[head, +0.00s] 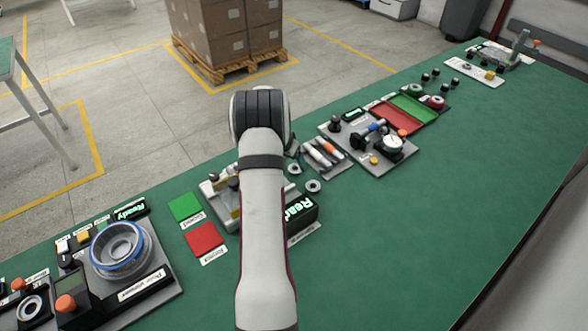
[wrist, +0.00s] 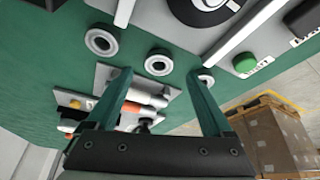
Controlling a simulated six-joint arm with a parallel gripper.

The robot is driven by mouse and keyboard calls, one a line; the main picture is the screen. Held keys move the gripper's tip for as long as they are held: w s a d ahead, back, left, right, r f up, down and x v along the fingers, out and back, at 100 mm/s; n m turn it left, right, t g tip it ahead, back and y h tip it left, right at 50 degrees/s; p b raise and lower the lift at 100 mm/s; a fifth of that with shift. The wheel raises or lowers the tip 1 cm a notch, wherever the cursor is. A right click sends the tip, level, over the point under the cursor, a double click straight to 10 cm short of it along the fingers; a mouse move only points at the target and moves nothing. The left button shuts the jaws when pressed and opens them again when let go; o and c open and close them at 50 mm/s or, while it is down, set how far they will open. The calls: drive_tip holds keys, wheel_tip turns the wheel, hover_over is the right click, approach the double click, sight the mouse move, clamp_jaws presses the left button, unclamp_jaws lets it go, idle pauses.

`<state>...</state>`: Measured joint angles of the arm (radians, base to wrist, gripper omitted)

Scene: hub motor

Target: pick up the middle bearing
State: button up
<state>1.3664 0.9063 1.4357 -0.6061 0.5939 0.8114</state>
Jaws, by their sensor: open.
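Three grey ring bearings lie in a slanting row on the green table in the wrist view. The middle bearing (wrist: 159,63) is between the left bearing (wrist: 101,40) and the right bearing (wrist: 205,78). My gripper (wrist: 159,75) is open and empty. Its fingers frame the middle bearing in the picture, with no visible contact. The right fingertip overlaps the right bearing's edge. In the head view, two bearings show just right of my arm, a nearer one (head: 313,186) and a farther one (head: 294,169). My arm hides the gripper's fingers and the third bearing there.
A station with a "Ready" display (head: 301,209) stands beside the bearings. A grey tray of tools (head: 323,157) and a gauge plate (head: 368,148) lie beyond them. Green (head: 185,207) and red (head: 205,238) pads lie left. The table's right side is clear.

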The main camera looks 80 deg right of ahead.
sight(294, 166)
drive_tip(key=x, duration=0.4)
clamp_jaws()
